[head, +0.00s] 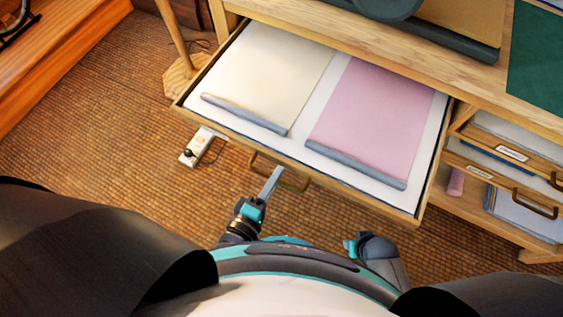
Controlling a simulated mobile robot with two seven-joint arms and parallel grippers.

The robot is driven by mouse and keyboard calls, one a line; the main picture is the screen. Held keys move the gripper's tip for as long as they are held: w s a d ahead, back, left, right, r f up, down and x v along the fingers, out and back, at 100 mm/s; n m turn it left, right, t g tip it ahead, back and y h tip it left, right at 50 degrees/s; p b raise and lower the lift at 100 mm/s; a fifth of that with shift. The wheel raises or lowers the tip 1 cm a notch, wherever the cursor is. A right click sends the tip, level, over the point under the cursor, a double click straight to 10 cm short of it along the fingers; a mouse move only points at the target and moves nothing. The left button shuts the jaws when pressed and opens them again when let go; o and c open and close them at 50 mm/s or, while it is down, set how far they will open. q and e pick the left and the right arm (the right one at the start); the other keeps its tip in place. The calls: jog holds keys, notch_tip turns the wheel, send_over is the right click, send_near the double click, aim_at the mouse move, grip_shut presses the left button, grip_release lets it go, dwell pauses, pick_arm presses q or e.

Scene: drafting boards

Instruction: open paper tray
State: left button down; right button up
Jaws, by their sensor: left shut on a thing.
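The paper tray (348,190) is a wide, shallow wooden drawer pulled out from the desk, with its inside open to view. A cream paper stack (270,75) lies in its left half and a pink stack (372,120) in its right half, both with grey-blue front edges. The tray's brass handle (292,181) is on its front. My left gripper (272,180) is at the handle, shut on it; the fingertips are partly hidden under the tray's front edge. Part of my right arm shows at the lower middle, but its gripper fingers do not.
The desk top (400,58) is behind the tray. Smaller drawers (505,155) with labels and handles are at the right. A white power strip (197,150) lies on the woven floor at the left, near a wooden stand base (182,80). The floor in front is clear.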

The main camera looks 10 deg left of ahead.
pick_arm(q)
jog(key=shift+s+a, duration=0.15)
jog(key=shift+s, duration=0.3)
pick_arm(e)
jog(key=shift+f, duration=0.1)
pick_arm(q)
jog(key=c, duration=0.9)
grip_release()
pick_arm(e)
jog(key=shift+s, duration=0.1)
